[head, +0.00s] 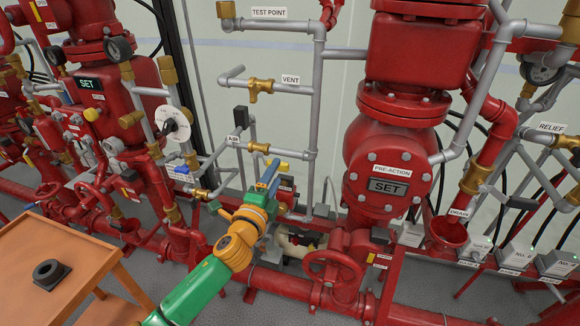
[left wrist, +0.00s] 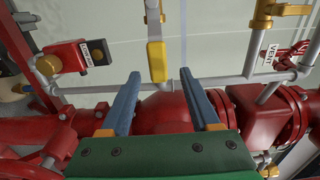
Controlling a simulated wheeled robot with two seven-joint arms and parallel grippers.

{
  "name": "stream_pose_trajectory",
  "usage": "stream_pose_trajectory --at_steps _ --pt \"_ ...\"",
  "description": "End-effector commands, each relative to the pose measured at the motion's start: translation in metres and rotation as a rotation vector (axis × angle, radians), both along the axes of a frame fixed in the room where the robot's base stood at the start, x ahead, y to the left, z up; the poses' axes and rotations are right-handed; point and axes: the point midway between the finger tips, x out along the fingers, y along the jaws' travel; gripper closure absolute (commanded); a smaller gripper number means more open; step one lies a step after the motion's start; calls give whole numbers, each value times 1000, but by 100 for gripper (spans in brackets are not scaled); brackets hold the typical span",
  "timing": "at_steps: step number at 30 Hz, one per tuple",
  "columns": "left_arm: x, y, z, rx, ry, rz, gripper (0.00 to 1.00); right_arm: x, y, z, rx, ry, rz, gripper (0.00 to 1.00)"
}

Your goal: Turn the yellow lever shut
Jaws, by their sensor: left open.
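The yellow lever (left wrist: 155,60) hangs from a grey pipe with a brass fitting at the top middle of the left wrist view. In the head view a small yellow piece (head: 284,166), which looks like the same lever, shows just beside my fingertips. My left gripper (head: 271,170) reaches in among the pipes. Its two blue fingers (left wrist: 160,80) are open, with the lever's lower part lying between and beyond the tips in the wrist picture. I see no clear contact. My right gripper is in neither view.
Grey pipes (left wrist: 240,82) run close around the fingers. A red box (left wrist: 68,57) stands at the left of the wrist view. A red handwheel (head: 334,277) and the big red pre-action valve (head: 385,155) are to the right. An orange table (head: 50,245) stands at front left.

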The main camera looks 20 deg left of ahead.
Motion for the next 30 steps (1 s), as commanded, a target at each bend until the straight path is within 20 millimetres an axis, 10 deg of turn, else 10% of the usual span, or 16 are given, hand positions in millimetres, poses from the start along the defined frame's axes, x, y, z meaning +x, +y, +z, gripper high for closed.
stream_pose_trajectory --at_steps 18,26,30 --pt "46 -2 -2 -5 3 -1 38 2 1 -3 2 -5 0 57" --pt "46 -2 -2 -6 4 -1 100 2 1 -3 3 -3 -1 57" --pt "46 -2 -2 -6 4 -1 100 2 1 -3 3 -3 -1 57"
